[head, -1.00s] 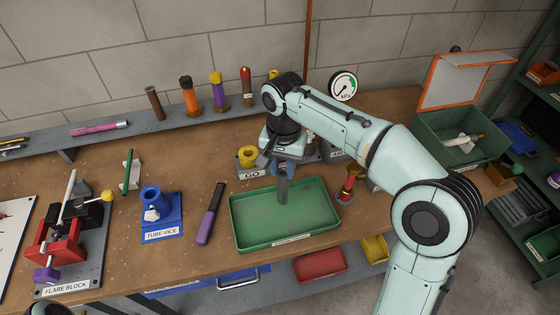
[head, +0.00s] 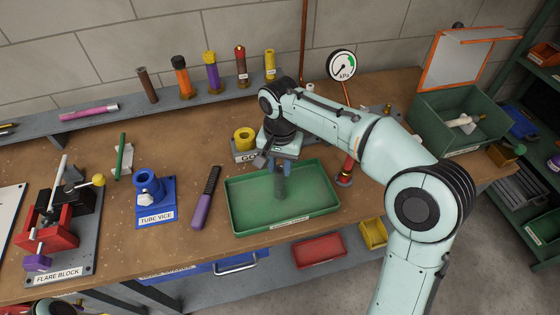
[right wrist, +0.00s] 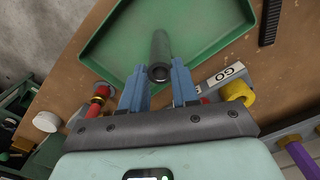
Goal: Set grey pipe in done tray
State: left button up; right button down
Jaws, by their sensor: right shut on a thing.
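The grey pipe (head: 279,186) hangs upright below my right gripper (head: 281,166), over the green tray (head: 240,228). In the right wrist view the pipe (right wrist: 159,52) stands out between the two blue fingers of the gripper (right wrist: 159,88), which is shut on it. The tray (right wrist: 100,38) lies beyond the pipe and looks empty. Its front label is too small to read. I cannot tell whether the pipe's lower end touches the tray floor. My left gripper is not clearly in view.
A yellow ring on the GO block (head: 245,140) stands at the tray's back left corner. A red and brass piece (head: 346,172) stands close to its right. A purple-handled tool (head: 206,198) and the blue tube vice (head: 155,200) lie left.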

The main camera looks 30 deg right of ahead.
pick_arm(q)
jog(key=shift+s+f, duration=0.15)
jog(key=shift+f, duration=0.2)
pick_arm(e)
jog(key=shift+f, duration=0.55)
grip_release()
pick_arm(q)
jog(key=shift+r, duration=0.1)
pick_arm(e)
jog(key=shift+r, duration=0.1)
dwell(0.4)
jog(key=shift+r+p, duration=1.45)
jog(key=shift+r, duration=1)
pick_arm(q)
jog(key=w+r+p, duration=0.2)
jog(key=w+r, duration=0.3)
jog(key=r, duration=0.2)
jog(key=shift+w+t, duration=0.15)
jog(key=shift+t, duration=0.15)
pick_arm(e)
notch_tip(320, 180, up, 4)
pick_arm(q)
jog(key=shift+r, duration=0.1)
